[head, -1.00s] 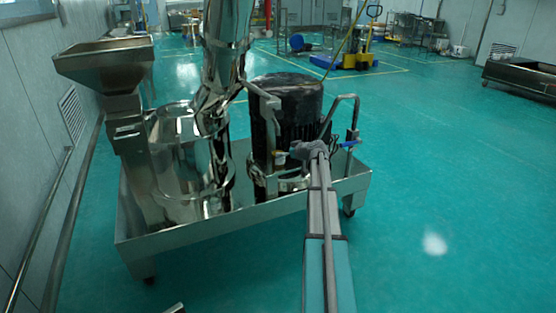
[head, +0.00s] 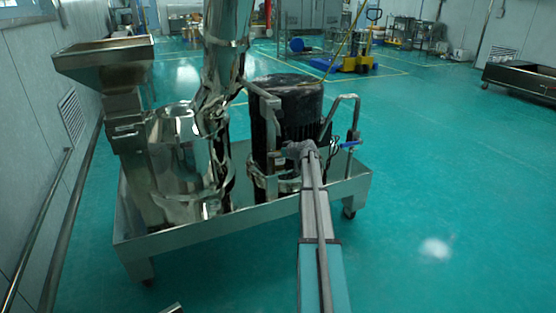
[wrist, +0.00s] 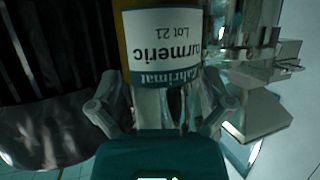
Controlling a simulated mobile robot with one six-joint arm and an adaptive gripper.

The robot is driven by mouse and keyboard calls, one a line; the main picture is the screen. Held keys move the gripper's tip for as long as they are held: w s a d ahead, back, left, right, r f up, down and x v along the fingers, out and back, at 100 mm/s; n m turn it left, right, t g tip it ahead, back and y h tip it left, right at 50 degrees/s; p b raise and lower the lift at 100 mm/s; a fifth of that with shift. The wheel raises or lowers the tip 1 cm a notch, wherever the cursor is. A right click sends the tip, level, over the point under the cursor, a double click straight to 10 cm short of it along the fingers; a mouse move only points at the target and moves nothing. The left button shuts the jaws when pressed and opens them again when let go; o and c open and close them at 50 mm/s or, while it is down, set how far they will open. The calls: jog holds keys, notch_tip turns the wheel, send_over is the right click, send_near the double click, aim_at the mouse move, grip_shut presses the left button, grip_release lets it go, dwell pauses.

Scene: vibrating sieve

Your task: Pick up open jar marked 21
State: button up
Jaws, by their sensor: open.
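In the wrist view, the jar marked Lot 21 (wrist: 162,45) shows upside down at the top centre, with an amber edge and a white label reading "Turmeric". Its top lies outside or cannot be made out. My gripper (wrist: 162,82) is open, with one finger on each side of the jar's lower label end. I cannot tell whether the fingers touch it.
A steel machine with a dark ribbed motor (head: 290,110) stands on a wheeled steel tray cart (head: 240,222). A bent handle pipe (head: 354,115) rises at its right. A hopper (head: 103,60) is at the left, near the wall rail.

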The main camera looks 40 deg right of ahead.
dwell(0.3)
jog(key=c, duration=1.1)
jog(key=shift+r, duration=0.15)
notch_tip(320, 180, up, 3)
jog(key=p, duration=0.3)
jog(key=shift+r+p, duration=0.2)
jog(key=shift+p, duration=0.15)
jog(key=s, duration=0.6)
jog(key=s+d, duration=0.1)
jog(key=s, duration=1.1)
jog(key=shift+d+f, duration=0.1)
jog(key=shift+d, duration=0.2)
